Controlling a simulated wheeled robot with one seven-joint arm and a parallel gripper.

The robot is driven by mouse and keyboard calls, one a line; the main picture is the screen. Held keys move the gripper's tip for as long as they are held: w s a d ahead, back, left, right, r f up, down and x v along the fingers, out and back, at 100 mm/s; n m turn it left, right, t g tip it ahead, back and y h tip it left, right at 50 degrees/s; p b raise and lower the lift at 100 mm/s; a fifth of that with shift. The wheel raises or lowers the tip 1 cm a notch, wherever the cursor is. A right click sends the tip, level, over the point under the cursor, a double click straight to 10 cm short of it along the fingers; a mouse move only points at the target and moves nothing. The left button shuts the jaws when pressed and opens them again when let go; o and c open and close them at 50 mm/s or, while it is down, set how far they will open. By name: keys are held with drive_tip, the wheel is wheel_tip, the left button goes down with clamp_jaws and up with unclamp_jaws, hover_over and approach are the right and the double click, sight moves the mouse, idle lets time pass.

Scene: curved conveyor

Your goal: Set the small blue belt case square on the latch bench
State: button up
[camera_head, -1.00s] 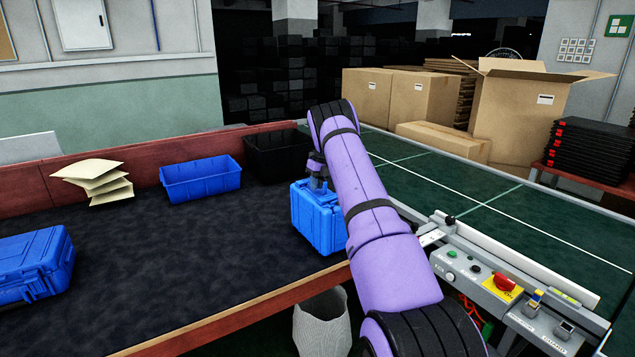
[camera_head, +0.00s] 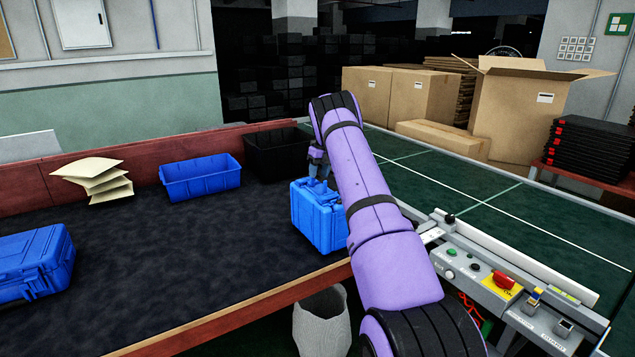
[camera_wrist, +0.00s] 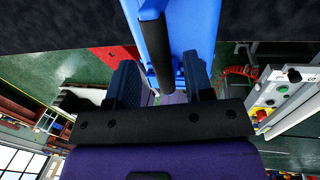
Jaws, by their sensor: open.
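A blue case (camera_head: 318,222) stands upright and level on a dark-topped surface (camera_head: 190,265), close to its right end. Its top and a dark bar (camera_wrist: 155,50) on it show in the wrist view. My gripper (camera_head: 318,168) is at the top of this case, with its fingers pointing down. In the wrist view my gripper (camera_wrist: 158,66) is open, one finger on each side of the bar. I cannot tell if a finger touches it. A second blue case (camera_head: 35,262) lies flat at the left. Which surface is the latch bench is not clear.
A blue bin (camera_head: 200,180), a black bin (camera_head: 277,155) and stacked paper packets (camera_head: 95,180) sit along the back. A grey waste bin (camera_head: 322,322) stands below the front edge.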

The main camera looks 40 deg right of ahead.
wheel_tip(320, 180, up, 7)
drive_tip(key=d, duration=0.1)
drive_tip(key=s+a+r+n+t, duration=0.1)
drive_tip(key=s+a+r+n, duration=0.25)
drive_tip(key=a+r, duration=0.4)
drive_tip(key=s+a+r+n, duration=0.2)
drive_tip(key=a+r+n, duration=0.3)
drive_tip(key=a+r, duration=0.25)
drive_tip(key=s+a+r+n+t, duration=0.1)
drive_tip(key=s+a+r+n, duration=0.1)
drive_tip(key=a+r+n, duration=0.45)
drive_tip(key=s+a+r+n+h, duration=0.1)
drive_tip(key=s+a+r+n, duration=0.3)
drive_tip(key=s+a, duration=0.35)
drive_tip(key=s+a+r+n, duration=0.3)
drive_tip(key=s+a+n, duration=0.2)
drive_tip(key=s+a, duration=0.3)
drive_tip(key=s+a+f+n+t, duration=0.1)
drive_tip(key=s+a+f+n, duration=0.1)
drive_tip(key=s+a+n, duration=0.2)
drive_tip(key=s+a+f+n, duration=0.3)
drive_tip(key=s+n, duration=0.3)
drive_tip(key=s, duration=0.4)
drive_tip(key=s+a+f+n+t+h, duration=0.1)
drive_tip(key=s+a+f+n, duration=0.2)
drive_tip(key=s, duration=0.5)
drive_tip(key=shift+a+n+t, duration=0.3)
drive_tip(key=shift+a+n, duration=0.6)
drive_tip(key=shift+a, duration=0.4)
